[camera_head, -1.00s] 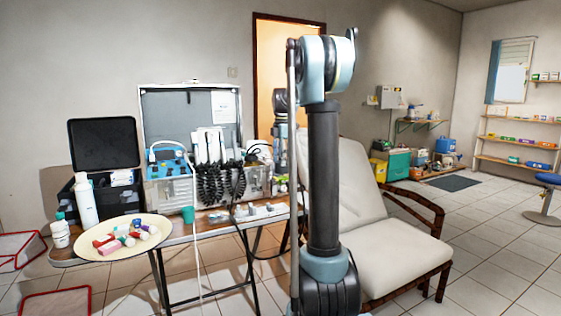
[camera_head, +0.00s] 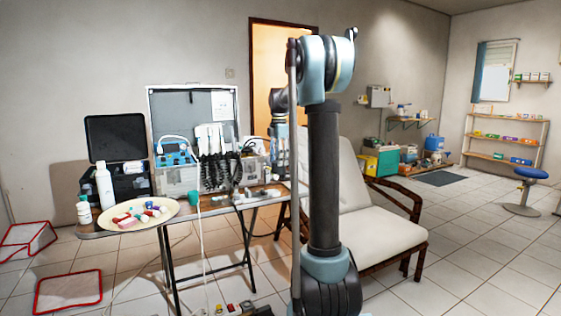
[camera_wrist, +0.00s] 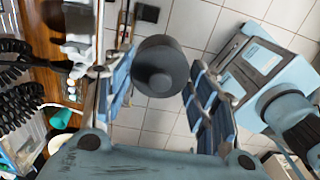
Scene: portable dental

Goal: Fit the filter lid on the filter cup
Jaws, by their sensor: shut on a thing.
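A dark grey round piece with a raised knob (camera_wrist: 160,68), which looks like the filter lid, is between the fingers of my gripper (camera_wrist: 163,88) in the wrist view. My gripper is shut on it, with a blue-padded finger on each side, and holds it with tiled floor behind. In the head view my gripper is hidden behind my arm. I cannot pick out the filter cup for certain. Small grey parts (camera_head: 250,197) stand along the front of the table (camera_head: 215,212). A teal cup (camera_head: 192,198) hangs at its front edge and also shows in the wrist view (camera_wrist: 60,118).
The table carries an open dental case (camera_head: 178,180) with black coiled hoses, a cream plate (camera_head: 118,225) of coloured items and white bottles (camera_head: 104,185). A reclining chair (camera_head: 365,235) stands to the right. Red-edged trays (camera_head: 68,290) lie on the floor at left.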

